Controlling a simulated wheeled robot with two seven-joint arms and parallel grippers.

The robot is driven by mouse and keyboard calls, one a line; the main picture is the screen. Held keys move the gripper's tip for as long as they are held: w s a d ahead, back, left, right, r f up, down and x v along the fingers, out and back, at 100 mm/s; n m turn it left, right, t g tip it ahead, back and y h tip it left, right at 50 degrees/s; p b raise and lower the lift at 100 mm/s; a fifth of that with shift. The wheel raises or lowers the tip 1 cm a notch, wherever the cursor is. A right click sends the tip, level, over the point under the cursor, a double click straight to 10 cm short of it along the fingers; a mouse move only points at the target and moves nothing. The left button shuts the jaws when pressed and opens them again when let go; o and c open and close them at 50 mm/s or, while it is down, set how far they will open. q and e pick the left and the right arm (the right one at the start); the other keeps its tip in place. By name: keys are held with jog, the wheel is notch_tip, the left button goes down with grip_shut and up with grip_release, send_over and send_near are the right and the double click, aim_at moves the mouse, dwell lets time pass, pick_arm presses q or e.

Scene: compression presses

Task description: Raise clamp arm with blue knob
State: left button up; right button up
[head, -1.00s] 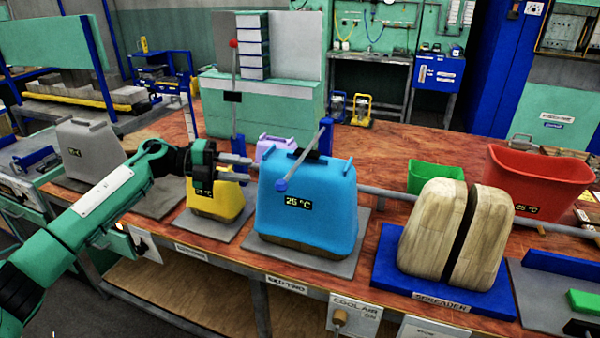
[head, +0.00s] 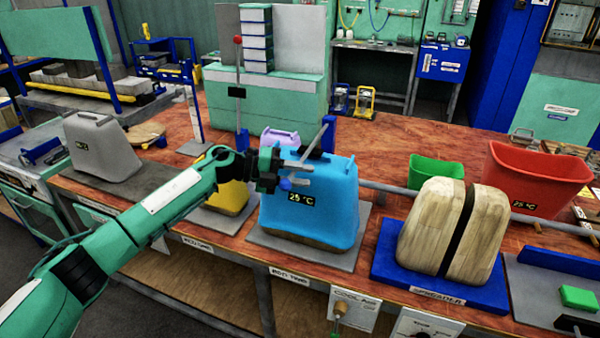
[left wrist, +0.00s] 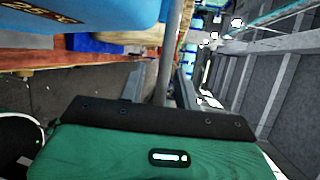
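The clamp arm (head: 318,138) is a thin grey bar sloping down and left over the front of the blue mould (head: 330,195), which reads 25 °C. Its upper end is by a blue post (head: 329,135). The blue knob (head: 286,184) is at its low end, partly covered by my left gripper (head: 303,174). The gripper's fingers are apart and point right, at the knob end. In the left wrist view, a grey bar (left wrist: 167,55) runs between the two spread fingers (left wrist: 160,92). I cannot tell whether they touch it. My right gripper is not in view.
A yellow mould (head: 230,198) is behind my left forearm and a grey container (head: 100,148) stands left. A wooden form (head: 430,225) on a blue base and a red bin (head: 535,180) stand right. A horizontal grey pipe (head: 385,187) runs behind the wooden form.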

pick_arm(q)
grip_shut()
jog(key=shift+r, duration=0.1)
